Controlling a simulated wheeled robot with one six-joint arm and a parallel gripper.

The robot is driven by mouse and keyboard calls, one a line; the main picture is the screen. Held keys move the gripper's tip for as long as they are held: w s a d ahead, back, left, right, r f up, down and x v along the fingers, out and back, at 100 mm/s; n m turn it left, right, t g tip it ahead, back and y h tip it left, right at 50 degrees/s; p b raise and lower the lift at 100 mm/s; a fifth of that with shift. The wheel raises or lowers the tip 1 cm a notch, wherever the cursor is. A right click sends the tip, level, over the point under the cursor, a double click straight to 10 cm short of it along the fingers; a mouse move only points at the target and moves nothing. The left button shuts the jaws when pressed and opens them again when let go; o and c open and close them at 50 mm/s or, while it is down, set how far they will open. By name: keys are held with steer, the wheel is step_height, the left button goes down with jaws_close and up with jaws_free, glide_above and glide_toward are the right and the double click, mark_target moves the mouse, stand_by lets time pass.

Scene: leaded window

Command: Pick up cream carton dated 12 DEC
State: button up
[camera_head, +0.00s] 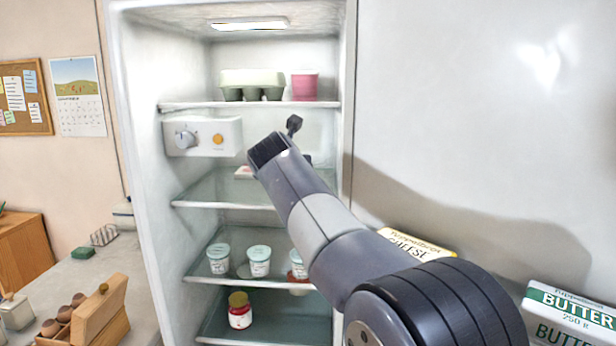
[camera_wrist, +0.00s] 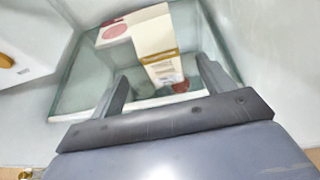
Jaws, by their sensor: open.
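In the wrist view, a white carton with a yellow band (camera_wrist: 153,38) stands on a glass shelf, between and beyond the fingers of my gripper (camera_wrist: 163,70). Its date cannot be read, so I cannot tell whether it is the cream carton dated 12 DEC. My gripper is open, with nothing visibly held. In the head view, my gripper (camera_head: 300,142) reaches into the open fridge above the second shelf (camera_head: 215,188), and my arm hides much of that shelf. A small white and pink item (camera_head: 243,172) shows to its left.
A control box with a knob (camera_head: 202,137) is on the fridge's left wall. The top shelf holds an egg carton (camera_head: 252,84) and a pink tub (camera_head: 304,85). Lidded tubs (camera_head: 259,260) and a red jar (camera_head: 240,311) stand lower. Door items include a butter pack (camera_head: 570,315).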

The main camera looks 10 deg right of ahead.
steer(key=p+x, duration=0.2)
steer(key=x, duration=0.7)
steer(key=shift+f, duration=0.2)
steer(key=shift+c, duration=0.5)
steer(key=shift+r, duration=0.1)
steer(key=c, duration=1.2)
steer(key=shift+o, duration=0.2)
